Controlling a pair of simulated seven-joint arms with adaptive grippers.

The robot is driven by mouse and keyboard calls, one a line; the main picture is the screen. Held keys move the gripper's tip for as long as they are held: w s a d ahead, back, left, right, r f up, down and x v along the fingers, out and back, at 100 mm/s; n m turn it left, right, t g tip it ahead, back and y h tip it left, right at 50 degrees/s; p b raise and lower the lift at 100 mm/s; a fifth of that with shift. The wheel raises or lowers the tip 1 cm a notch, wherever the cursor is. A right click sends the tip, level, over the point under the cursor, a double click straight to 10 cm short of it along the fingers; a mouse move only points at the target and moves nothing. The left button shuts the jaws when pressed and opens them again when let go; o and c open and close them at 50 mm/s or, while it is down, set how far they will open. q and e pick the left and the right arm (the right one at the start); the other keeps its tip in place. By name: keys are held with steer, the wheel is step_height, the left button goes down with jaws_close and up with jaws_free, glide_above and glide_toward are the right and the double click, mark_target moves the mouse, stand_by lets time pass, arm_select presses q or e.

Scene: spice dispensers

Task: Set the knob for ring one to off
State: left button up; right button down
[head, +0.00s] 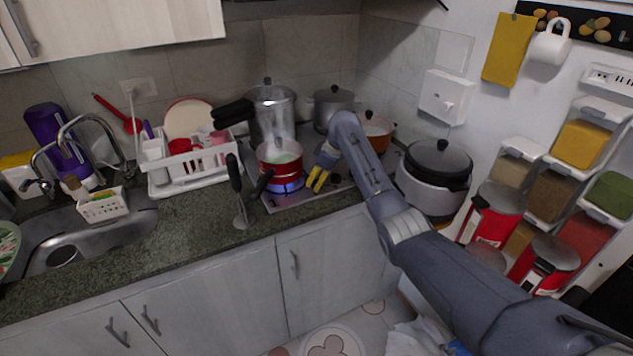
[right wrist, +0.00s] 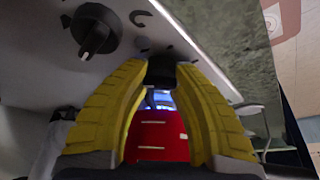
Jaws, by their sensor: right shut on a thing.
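The cooktop (head: 315,196) has a blue flame (head: 287,185) burning under a red pot (head: 280,158). My right gripper (head: 319,180), with yellow fingers, is at the cooktop just right of the red pot. In the right wrist view its fingers (right wrist: 162,68) are closed around a dark knob (right wrist: 160,72), mostly hidden between the fingertips. Another black knob (right wrist: 95,34) with a light pointer sits free on the panel at upper left. Red metal and blue light show beyond the fingers. I cannot read which ring each knob serves. My left gripper is out of view.
A tall steel pot (head: 272,115), a grey pot (head: 333,105) and an orange pot (head: 377,130) stand at the back. A large cooker (head: 434,175) is right of my arm.

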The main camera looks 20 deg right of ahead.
steer(key=shift+n+y, duration=0.3)
steer(key=shift+n, duration=0.4)
steer(key=c, duration=1)
jaws_free()
steer(key=shift+o, duration=0.2)
steer(key=v, duration=1.2)
steer(key=shift+w, duration=0.2)
steer(key=shift+a+r, duration=0.1)
steer(key=shift+a, duration=0.05)
